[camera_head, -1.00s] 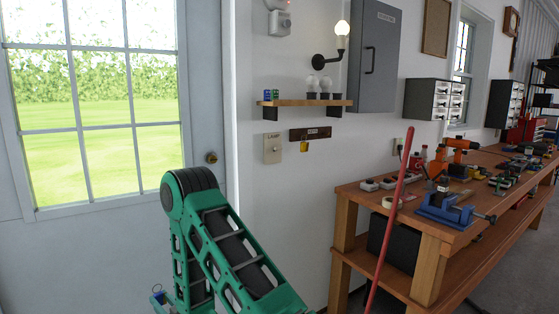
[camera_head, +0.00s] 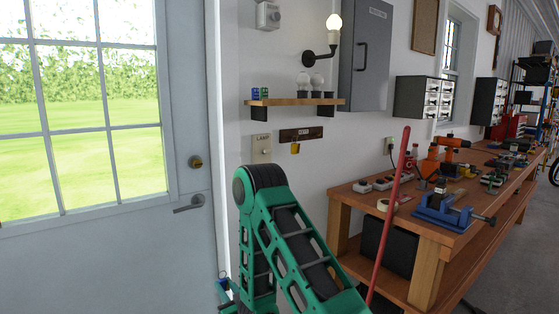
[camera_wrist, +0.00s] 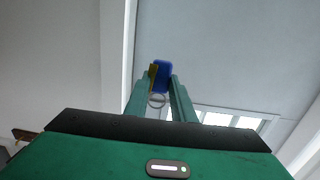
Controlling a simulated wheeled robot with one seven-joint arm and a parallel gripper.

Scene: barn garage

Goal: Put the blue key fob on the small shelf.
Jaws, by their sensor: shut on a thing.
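The blue key fob (camera_wrist: 164,75) is between the two green fingertips of my gripper (camera_wrist: 161,84) in the wrist view. A yellow strip shows at its left side and a metal ring hangs below it. My gripper is shut on the fob. In the head view my green arm is at the lower middle, and its gripper end is mostly hidden behind it. The small shelf (camera_head: 280,102) is a wooden board on dark brackets on the white wall, above and behind my arm. My gripper is apart from it and lower.
Small blue and green items (camera_head: 260,92) stand at the shelf's left, and bulbs (camera_head: 318,82) at its right. A key rack (camera_head: 301,134) hangs below. A workbench (camera_head: 375,204) with tools and a leaning red pole (camera_head: 389,215) are right. A glazed door (camera_head: 192,130) is left.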

